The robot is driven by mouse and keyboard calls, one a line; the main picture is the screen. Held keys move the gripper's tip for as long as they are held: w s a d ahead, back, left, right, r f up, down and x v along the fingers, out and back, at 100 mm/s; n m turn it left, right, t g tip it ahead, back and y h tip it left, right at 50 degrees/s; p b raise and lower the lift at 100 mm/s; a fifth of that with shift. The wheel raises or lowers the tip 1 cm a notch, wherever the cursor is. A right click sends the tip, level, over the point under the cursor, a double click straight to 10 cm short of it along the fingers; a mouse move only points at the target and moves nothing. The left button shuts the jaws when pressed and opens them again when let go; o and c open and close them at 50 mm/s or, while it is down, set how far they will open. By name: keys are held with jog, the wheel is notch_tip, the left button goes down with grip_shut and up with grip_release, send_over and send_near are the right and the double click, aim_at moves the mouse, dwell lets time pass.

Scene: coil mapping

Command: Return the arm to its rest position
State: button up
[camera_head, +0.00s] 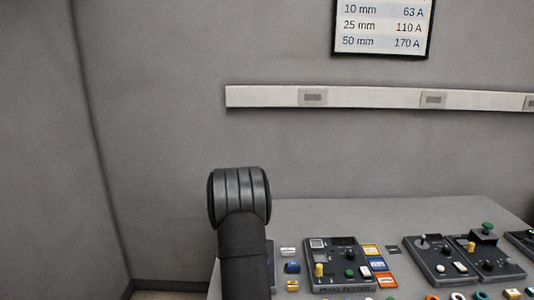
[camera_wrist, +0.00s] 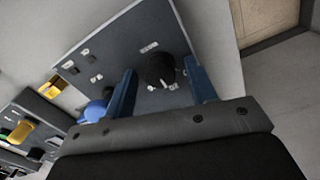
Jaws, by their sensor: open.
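My gripper (camera_wrist: 160,66) shows in the wrist view with its two blue-grey fingers spread apart and nothing held between them. A black knob with a white mark (camera_wrist: 158,72) on a dark panel (camera_wrist: 118,50) appears between the fingers; I cannot tell how far the fingertips are from it. A blue round knob (camera_wrist: 95,112) shows just left of the left finger. In the head view my dark arm (camera_head: 241,240) stands upright at the table's left part, and my gripper is not visible there.
The grey table (camera_head: 310,212) carries several control panels, among them a plug tester panel (camera_head: 350,278) and one further right (camera_head: 425,272). Small coloured blocks (camera_head: 375,264) lie between them. A wall rail (camera_head: 375,97) and a current chart (camera_head: 384,27) are behind. Air above the table is clear.

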jog(key=m, duration=0.5)
jog(key=shift+m, duration=0.4)
jog(key=shift+r+m, duration=0.3)
jog(key=shift+r, duration=2.8)
